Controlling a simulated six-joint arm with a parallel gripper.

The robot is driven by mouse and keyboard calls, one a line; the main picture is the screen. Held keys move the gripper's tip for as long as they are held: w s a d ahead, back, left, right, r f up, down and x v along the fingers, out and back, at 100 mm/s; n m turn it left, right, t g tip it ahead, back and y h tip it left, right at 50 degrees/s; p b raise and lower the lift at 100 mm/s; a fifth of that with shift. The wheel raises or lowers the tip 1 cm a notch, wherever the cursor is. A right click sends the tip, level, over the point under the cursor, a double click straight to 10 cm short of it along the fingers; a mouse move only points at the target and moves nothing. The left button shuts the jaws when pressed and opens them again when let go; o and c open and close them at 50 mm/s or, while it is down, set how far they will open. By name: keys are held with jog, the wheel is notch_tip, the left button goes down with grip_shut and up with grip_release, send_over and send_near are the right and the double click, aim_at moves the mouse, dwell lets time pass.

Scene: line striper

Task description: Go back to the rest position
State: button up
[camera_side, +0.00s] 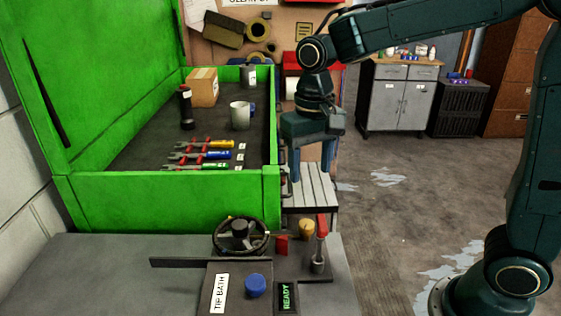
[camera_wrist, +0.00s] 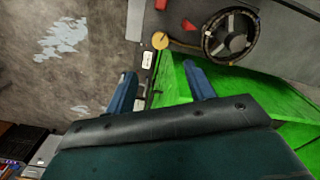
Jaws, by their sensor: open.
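My gripper (camera_side: 312,160) hangs pointing down just right of the green box's right wall (camera_side: 273,150) in the side view, above a slatted grey step (camera_side: 312,188). In the wrist view my gripper (camera_wrist: 162,88) shows two blue fingers spread apart with nothing between them. The fingers appear beside the green wall (camera_wrist: 178,85). I cannot tell whether a finger touches the wall or the step.
The green box holds a cardboard box (camera_side: 202,88), a white mug (camera_side: 240,116), a black flashlight (camera_side: 186,108) and several wrenches (camera_side: 200,155). A steering wheel (camera_side: 240,234), a red-handled lever (camera_side: 321,240) and a blue button (camera_side: 255,285) stand in front. Open floor (camera_side: 400,200) lies to the right.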

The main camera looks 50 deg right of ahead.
jog(key=s+d+r+n+t, duration=0.1)
jog(key=s+d+n+t, duration=0.1)
jog(key=s, duration=0.7)
jog(key=s+d+r+n+t, duration=0.1)
jog(key=s+d+r+t, duration=0.1)
jog(key=s, duration=0.6)
jog(key=shift+s+d+r+n+t, duration=0.25)
jog(key=shift+s+d+n+t, duration=0.15)
jog(key=shift+d+t, duration=0.5)
jog(key=shift+w, duration=0.15)
jog(key=w+a+f+m+g, duration=0.1)
jog(key=w+a+m+g, duration=0.1)
jog(key=w, duration=0.6)
jog(key=w+a+f+m+g, duration=0.1)
jog(key=w+a+f+g, duration=0.1)
jog(key=w, duration=0.7)
jog(key=shift+w+a+f+m+g, duration=0.3)
jog(key=shift+a+m+g, duration=0.1)
jog(key=shift+a+g, duration=0.5)
